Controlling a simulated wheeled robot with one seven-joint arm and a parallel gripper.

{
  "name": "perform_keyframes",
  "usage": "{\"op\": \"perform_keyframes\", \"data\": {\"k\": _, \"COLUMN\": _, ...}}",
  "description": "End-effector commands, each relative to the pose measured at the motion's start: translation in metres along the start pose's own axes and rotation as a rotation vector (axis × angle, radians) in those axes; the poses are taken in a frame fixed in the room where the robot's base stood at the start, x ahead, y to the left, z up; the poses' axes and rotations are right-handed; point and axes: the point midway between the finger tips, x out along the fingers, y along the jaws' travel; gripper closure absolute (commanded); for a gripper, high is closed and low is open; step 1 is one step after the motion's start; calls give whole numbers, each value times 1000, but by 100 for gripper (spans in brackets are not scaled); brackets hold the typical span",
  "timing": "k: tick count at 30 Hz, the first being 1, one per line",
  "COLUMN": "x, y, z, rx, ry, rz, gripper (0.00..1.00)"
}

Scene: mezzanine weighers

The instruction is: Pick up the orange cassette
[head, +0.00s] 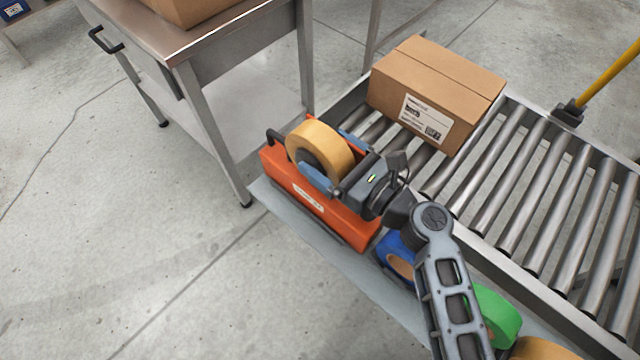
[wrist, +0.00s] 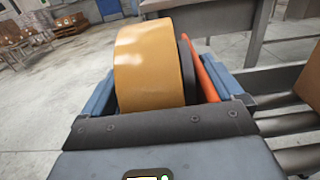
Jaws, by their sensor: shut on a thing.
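The orange cassette (head: 318,212) is a long orange body with a white label and a tan tape roll (head: 318,148) standing up in it. It is over the grey side shelf along the roller conveyor; I cannot tell whether its base touches the shelf. My gripper (head: 326,160) is shut on the cassette, with one blue finger on each side of the tape roll. In the wrist view the roll (wrist: 150,65) stands between the fingers, with a strip of the orange body (wrist: 208,78) to its right. The fingertips' contact is hidden.
A cardboard box (head: 436,90) sits on the roller conveyor (head: 545,190). On the shelf, a blue cassette (head: 393,252) and a green one (head: 497,312) are partly behind my arm. A steel table (head: 190,40) stands at the upper left. Open floor lies at lower left.

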Motion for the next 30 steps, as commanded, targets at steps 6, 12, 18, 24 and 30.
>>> {"op": "perform_keyframes", "data": {"k": 6, "x": 1, "y": -1, "z": 4, "rx": -3, "ry": -7, "rz": 0, "gripper": 91}}
{"op": "perform_keyframes", "data": {"k": 12, "x": 1, "y": -1, "z": 13, "rx": -5, "ry": -8, "rz": 0, "gripper": 91}}
{"op": "perform_keyframes", "data": {"k": 18, "x": 1, "y": -1, "z": 43, "rx": -6, "ry": -9, "rz": 0, "gripper": 91}}
{"op": "perform_keyframes", "data": {"k": 24, "x": 1, "y": -1, "z": 75, "rx": -5, "ry": -9, "rz": -1, "gripper": 91}}
{"op": "perform_keyframes", "data": {"k": 30, "x": 0, "y": -1, "z": 97, "rx": -3, "ry": -8, "rz": 0, "gripper": 91}}
